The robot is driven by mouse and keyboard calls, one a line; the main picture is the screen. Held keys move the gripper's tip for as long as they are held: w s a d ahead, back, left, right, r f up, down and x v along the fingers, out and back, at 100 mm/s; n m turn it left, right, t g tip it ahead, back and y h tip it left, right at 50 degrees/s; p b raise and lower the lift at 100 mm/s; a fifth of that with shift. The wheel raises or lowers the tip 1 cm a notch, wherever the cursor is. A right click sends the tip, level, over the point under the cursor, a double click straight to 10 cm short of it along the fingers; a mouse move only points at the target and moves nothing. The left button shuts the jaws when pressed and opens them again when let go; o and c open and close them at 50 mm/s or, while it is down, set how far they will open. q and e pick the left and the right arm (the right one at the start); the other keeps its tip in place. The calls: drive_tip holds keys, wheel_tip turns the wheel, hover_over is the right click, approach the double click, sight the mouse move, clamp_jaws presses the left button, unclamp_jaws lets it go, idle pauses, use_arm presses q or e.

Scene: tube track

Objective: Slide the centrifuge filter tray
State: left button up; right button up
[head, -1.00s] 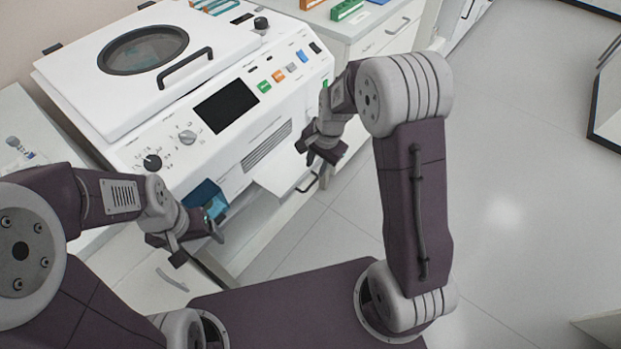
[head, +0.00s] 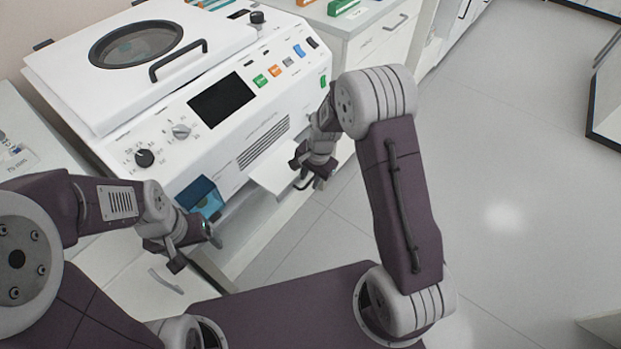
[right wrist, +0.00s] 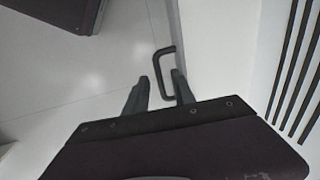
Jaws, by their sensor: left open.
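The white tray (head: 270,178) sticks out from the front of the white centrifuge (head: 185,165), below its vent slots. A dark bar handle (right wrist: 166,74) is at the tray's outer edge in the right wrist view. My right gripper (head: 309,174) is open beside that edge. In the right wrist view its fingertips (right wrist: 162,88) stand on either side of the handle, and no grip on it shows. My left gripper (head: 197,249) is open in front of the blue-lined opening (head: 199,193) at the machine's lower left. Whether it touches anything there is unclear.
The closed lid (head: 90,85) with a round window tops the machine. White cabinets (head: 375,45) stand behind it to the right. The grey floor (head: 490,150) to the right is clear. My base is at the bottom.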

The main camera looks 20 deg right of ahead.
clamp_jaws()
idle(1.3)
